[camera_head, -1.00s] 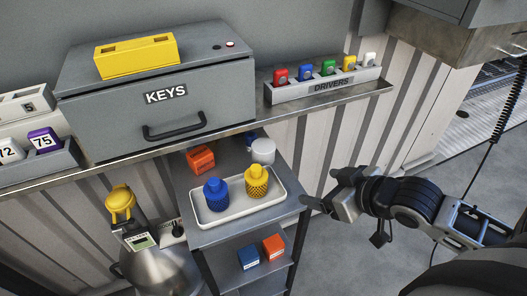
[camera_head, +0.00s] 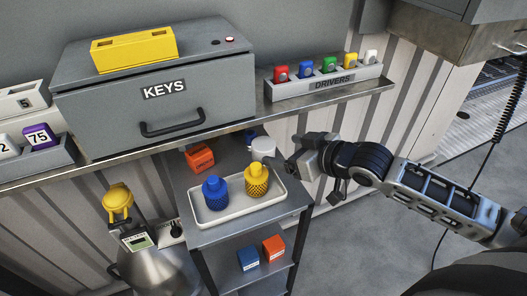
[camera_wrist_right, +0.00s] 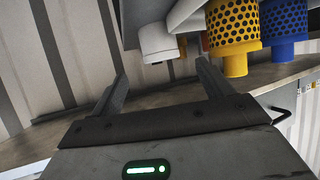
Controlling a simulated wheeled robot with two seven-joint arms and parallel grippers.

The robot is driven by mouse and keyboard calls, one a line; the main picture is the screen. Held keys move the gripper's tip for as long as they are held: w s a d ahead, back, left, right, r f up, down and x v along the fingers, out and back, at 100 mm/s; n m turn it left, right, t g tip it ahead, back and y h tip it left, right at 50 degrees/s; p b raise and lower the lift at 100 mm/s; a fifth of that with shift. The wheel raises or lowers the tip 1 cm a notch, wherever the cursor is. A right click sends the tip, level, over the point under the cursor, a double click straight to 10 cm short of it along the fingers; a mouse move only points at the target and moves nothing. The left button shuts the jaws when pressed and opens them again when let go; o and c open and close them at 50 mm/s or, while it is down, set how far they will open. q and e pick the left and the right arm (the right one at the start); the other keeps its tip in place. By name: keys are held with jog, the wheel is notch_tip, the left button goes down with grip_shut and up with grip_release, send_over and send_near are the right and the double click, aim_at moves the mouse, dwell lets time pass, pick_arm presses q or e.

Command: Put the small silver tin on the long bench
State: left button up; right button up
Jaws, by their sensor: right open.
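The small silver tin (camera_head: 262,148), a pale short cylinder, stands at the back right of the cart's top (camera_head: 228,232), behind the white tray. It also shows in the right wrist view (camera_wrist_right: 158,42), just beyond the fingertips. My right gripper (camera_head: 281,166) is at the cart's right side, close to the tin. In the right wrist view its two fingers (camera_wrist_right: 163,74) are spread, with nothing between them. The long bench (camera_head: 225,122) is the narrow metal shelf along the wall, above the cart. My left gripper is not in view.
A tray (camera_head: 238,211) holds a blue knurled bottle (camera_head: 215,193) and a yellow one (camera_head: 257,180). An orange box (camera_head: 200,157) stands behind it. The bench bears a KEYS cabinet (camera_head: 160,100) and a DRIVERS rack (camera_head: 325,83). A little bare bench shows between them.

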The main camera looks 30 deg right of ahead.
aim_at(270, 148)
jog(key=shift+x, duration=3.4)
jog(key=shift+s+f, duration=0.1)
jog(key=shift+f, duration=0.05)
jog(key=c, duration=1.1)
jog(key=shift+c, duration=0.6)
